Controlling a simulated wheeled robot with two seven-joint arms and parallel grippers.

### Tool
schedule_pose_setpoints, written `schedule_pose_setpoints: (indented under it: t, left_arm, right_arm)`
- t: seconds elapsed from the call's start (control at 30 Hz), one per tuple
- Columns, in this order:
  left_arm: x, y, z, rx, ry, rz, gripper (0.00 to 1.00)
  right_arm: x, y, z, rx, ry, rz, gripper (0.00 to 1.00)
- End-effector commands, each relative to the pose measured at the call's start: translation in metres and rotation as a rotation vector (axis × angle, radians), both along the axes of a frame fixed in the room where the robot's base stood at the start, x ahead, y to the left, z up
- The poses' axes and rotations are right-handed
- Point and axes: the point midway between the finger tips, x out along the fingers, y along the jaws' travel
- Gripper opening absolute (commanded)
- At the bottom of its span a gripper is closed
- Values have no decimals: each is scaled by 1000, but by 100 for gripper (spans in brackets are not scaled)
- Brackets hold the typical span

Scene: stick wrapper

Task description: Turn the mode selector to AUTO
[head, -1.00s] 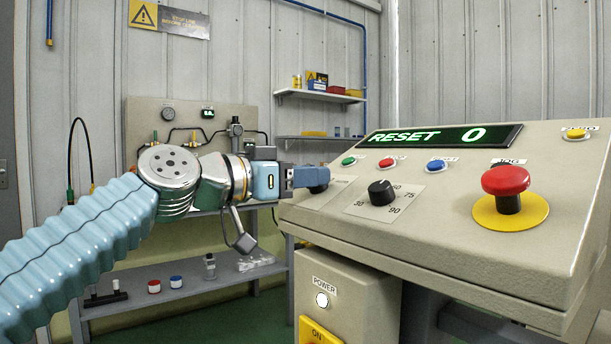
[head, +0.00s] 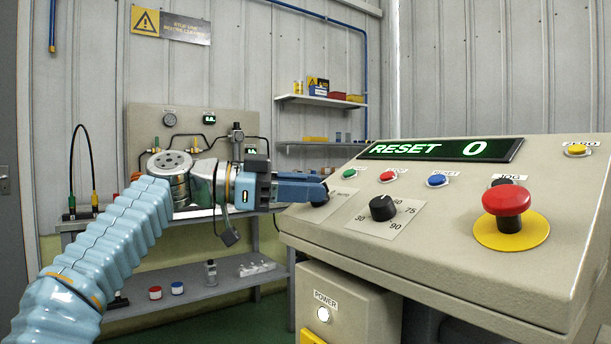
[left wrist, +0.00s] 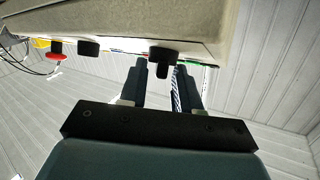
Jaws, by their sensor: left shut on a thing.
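The mode selector (head: 321,198) is a black knob on a light plate at the left end of the sloping control panel, with an AUTO label beside it. My left gripper (head: 318,190) reaches in from the left and is shut on the knob, hiding part of it. In the left wrist view the selector knob (left wrist: 163,55) shows at the tips of my left gripper (left wrist: 162,80). Its exact pointing direction is hard to tell. My right gripper is out of view.
The green display (head: 440,149) reads RESET 0. Green, red and blue buttons (head: 437,180) line the panel. A numbered dial (head: 383,208) and a red mushroom button (head: 507,201) on a yellow disc sit to the right. A shelf bench (head: 200,283) stands behind my arm.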

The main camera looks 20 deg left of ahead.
Motion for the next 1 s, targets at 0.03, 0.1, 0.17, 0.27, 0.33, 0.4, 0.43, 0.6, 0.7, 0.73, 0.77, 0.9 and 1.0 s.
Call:
schedule_pose_setpoints:
  t: [0.03,0.1,0.17,0.27,0.33,0.4,0.43,0.6,0.7,0.73,0.77,0.9,1.0]
  left_arm:
    - [2,1,5,11,-6,-26,2]
    - [2,1,5,26,-18,-62,2]
    - [3,1,5,39,-27,-89,2]
    - [3,1,4,54,-41,-128,2]
    - [3,1,3,62,-47,-147,2]
    - [3,1,3,69,-53,-162,2]
    - [3,1,2,71,-55,-167,2]
    - [3,1,1,77,-59,-181,2]
    - [3,1,1,78,-59,-183,2]
    - [3,1,1,78,-59,-183,2]
    - [3,1,1,78,-59,-183,2]
    - [3,1,1,77,-60,-182,2]
    - [3,1,1,77,-59,-182,43]
  right_arm:
    - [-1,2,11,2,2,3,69]
    - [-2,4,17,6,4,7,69]
    - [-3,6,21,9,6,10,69]
    - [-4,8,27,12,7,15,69]
    - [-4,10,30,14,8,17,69]
    - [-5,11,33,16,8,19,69]
    - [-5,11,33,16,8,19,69]
    - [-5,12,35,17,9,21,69]
    - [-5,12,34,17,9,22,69]
    - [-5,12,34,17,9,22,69]
    - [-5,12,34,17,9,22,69]
    - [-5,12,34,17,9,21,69]
    - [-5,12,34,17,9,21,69]
